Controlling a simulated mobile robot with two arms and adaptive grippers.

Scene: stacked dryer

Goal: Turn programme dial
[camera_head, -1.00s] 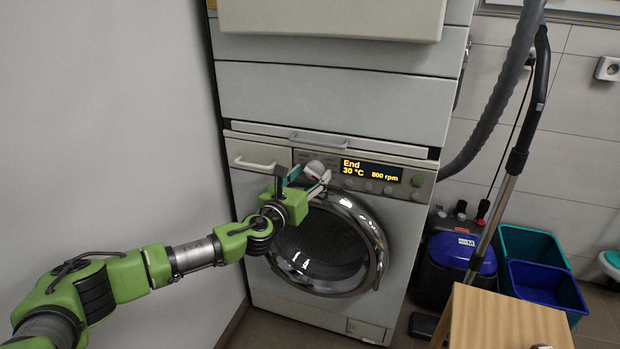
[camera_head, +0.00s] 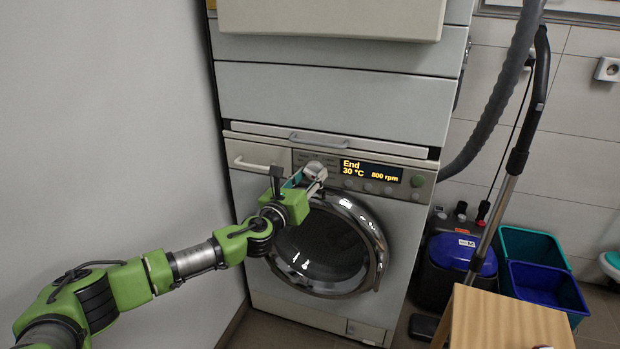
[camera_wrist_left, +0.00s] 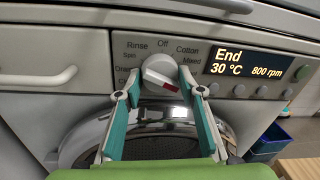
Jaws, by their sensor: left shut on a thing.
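The programme dial (camera_wrist_left: 160,72) is a white round knob on the washing machine's front panel. Its red mark points down and to the right in the left wrist view. Printed words such as Rinse, Off and Cotton ring it. My left gripper (camera_wrist_left: 160,88) has its two fingers at the left and right sides of the dial, shut on it. In the head view the left gripper (camera_head: 302,180) partly covers the dial (camera_head: 315,169). The display (camera_head: 371,172) reads End, 30 °C, 800 rpm. My right gripper is not in view.
The round glass door (camera_head: 325,250) is below the dial, with my gripper in front of its upper rim. A drawer handle (camera_head: 255,164) is left of the dial. A grey wall (camera_head: 110,120) stands close on the left. A wooden surface (camera_head: 510,320) is at lower right.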

